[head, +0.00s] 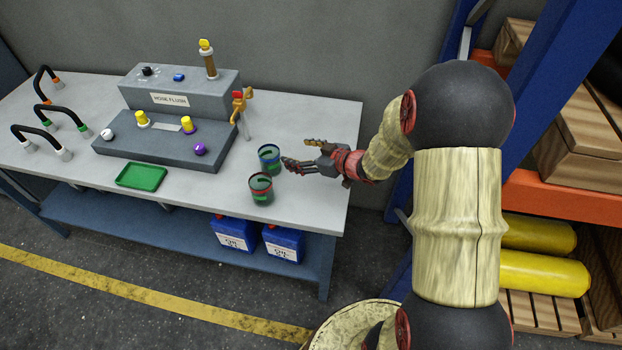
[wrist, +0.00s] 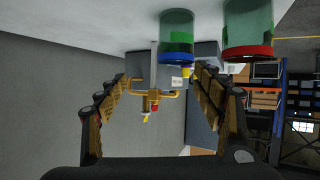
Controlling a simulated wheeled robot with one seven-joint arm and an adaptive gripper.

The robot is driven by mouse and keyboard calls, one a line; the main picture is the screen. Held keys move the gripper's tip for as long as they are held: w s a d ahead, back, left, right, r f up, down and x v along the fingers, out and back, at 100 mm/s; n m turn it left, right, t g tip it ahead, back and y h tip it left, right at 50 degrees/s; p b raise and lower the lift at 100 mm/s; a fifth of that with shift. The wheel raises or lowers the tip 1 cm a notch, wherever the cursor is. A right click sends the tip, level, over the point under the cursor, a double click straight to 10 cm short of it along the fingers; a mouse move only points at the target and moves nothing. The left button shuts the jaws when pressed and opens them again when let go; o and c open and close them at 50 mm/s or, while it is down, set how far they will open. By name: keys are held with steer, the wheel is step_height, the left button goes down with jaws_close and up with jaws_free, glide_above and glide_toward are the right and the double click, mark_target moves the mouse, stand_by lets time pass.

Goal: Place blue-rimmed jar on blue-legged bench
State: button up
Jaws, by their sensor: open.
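The blue-rimmed jar (head: 269,160) is a green, see-through cup standing upright near the right end of the blue-legged bench (head: 325,125), on its grey top. My gripper (head: 298,153) is open and empty just right of this jar, its fingers pointing left toward it. In the wrist view the scene appears upside down; the blue-rimmed jar (wrist: 177,40) shows above the open fingers (wrist: 163,85) and is not between them. I cannot tell whether a finger touches it.
A red-rimmed jar (head: 261,190) stands close in front of the blue-rimmed one. A grey control box (head: 165,140) with knobs, a green tray (head: 142,176) and black handles (head: 60,115) occupy the left. A gold valve fitting (head: 243,105) stands behind the jars. A shelf rack (head: 560,195) is at right.

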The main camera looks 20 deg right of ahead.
steer(key=s+d+r+m+g+h, duration=0.15)
steer(key=s+r+h, duration=0.25)
steer(key=r, duration=0.4)
steer(key=s+d+r+m+h, duration=0.3)
steer(key=s+r+h, duration=0.1)
steer(key=r, duration=0.5)
steer(key=s+a+g+y, duration=0.1)
steer(key=s+a, duration=0.2)
steer(key=s, duration=0.5)
steer(key=s+a+r+m+g, duration=0.1)
steer(key=s+a, duration=0.3)
steer(key=s, duration=0.4)
steer(key=s+a+g+y, duration=0.1)
steer(key=s+a, duration=0.3)
steer(key=s, duration=0.4)
steer(key=shift+a+r+g+y, duration=0.15)
steer(key=shift+r+g+y, duration=0.2)
steer(key=shift+g, duration=0.5)
